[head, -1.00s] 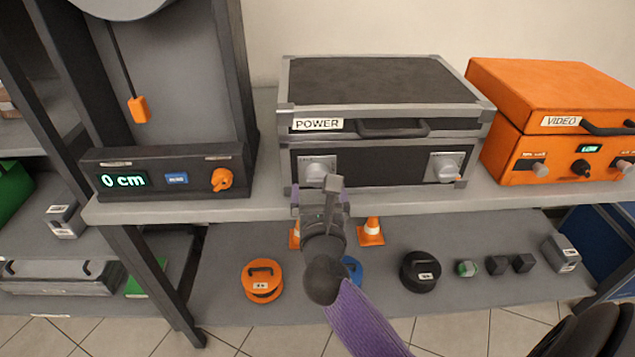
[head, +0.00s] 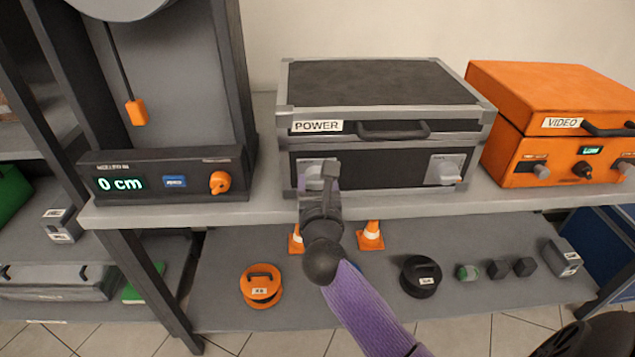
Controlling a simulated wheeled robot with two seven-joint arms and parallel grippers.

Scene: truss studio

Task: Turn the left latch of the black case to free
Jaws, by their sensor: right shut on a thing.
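The black case (head: 375,82) with grey metal edges and a POWER label stands closed on the bench. Its left latch (head: 313,177), a silver knob on a square plate, is partly hidden behind my right gripper. Its right latch (head: 447,169) is in plain view on the front. My right gripper (head: 319,181), on a purple arm coming from below, is at the left latch and shut on it. The exact angle of the left latch cannot be told. My left gripper is not in view.
The orange VIDEO case (head: 548,95) stands right of the black case. A control box (head: 165,165) reading 0 cm with an orange knob is at left.

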